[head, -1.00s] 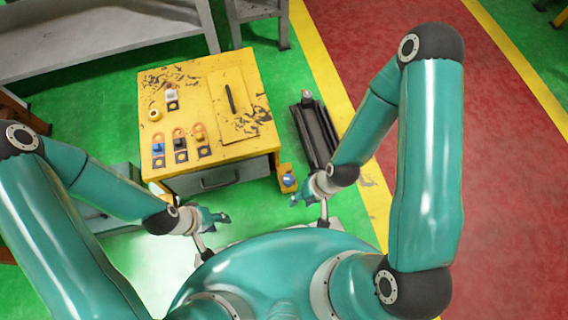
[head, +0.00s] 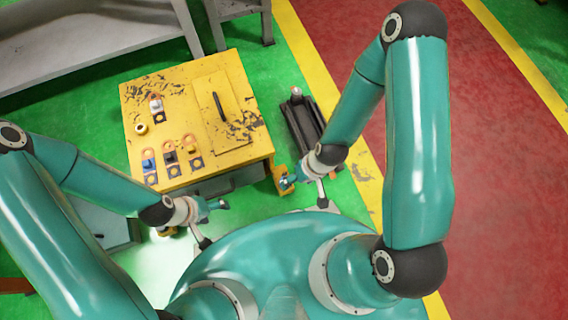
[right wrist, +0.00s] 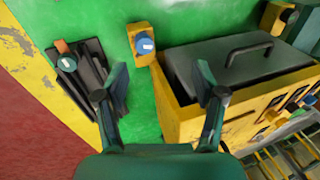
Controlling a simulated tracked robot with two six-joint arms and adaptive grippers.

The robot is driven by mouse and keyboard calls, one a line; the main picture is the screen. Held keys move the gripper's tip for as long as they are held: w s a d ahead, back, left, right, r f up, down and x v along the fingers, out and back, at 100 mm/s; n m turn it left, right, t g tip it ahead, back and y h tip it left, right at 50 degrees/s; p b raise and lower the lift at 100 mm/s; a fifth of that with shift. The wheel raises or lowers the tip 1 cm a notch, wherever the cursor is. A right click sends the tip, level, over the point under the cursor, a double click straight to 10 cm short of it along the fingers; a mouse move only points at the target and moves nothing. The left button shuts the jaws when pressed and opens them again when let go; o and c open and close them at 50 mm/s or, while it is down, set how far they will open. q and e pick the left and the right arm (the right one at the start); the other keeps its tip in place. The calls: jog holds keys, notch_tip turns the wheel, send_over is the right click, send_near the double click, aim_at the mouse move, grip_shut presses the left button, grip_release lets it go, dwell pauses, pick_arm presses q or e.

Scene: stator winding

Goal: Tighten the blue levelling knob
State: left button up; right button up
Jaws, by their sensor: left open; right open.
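The blue levelling knob (right wrist: 145,45) sits on a small yellow bracket (right wrist: 140,32) at the corner of the yellow table (right wrist: 185,122). In the right wrist view the knob lies beyond my right gripper (right wrist: 163,75), between the lines of its two spread fingers and nearer the left one. The right gripper is open and empty. In the head view it (head: 288,182) overlaps the yellow bracket (head: 280,177) and mostly hides the knob; I cannot tell whether they touch. My left gripper (head: 214,206) is open and empty, in front of the table's lower edge.
The yellow table (head: 215,155) bears several small coloured parts (head: 170,158), a ring (head: 141,128) and a panel with a dark handle (head: 218,107). A long dark fixture (head: 303,125) lies on the floor right of it. A grey bench (head: 90,45) stands behind.

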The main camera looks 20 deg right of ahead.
jog(key=w+a+f+n+h+p, duration=0.25)
jog(key=w+n, duration=0.45)
jog(key=n, duration=0.8)
jog(key=shift+g+h, duration=0.35)
jog(key=shift+g, duration=0.05)
jog(key=f+b, duration=0.3)
jog(key=f, duration=0.2)
jog(key=f+b, duration=0.2)
jog(key=f, duration=0.3)
jog(key=f+b, duration=0.3)
jog(key=f, duration=0.3)
jog(key=shift+s+d+b, duration=0.2)
jog(key=shift+d+b, duration=0.1)
jog(key=shift+b, duration=0.05)
jog(key=shift+r, duration=0.1)
jog(key=c, duration=1.1)
jog(key=shift+a, duration=0.1)
jog(key=shift+m, duration=0.5)
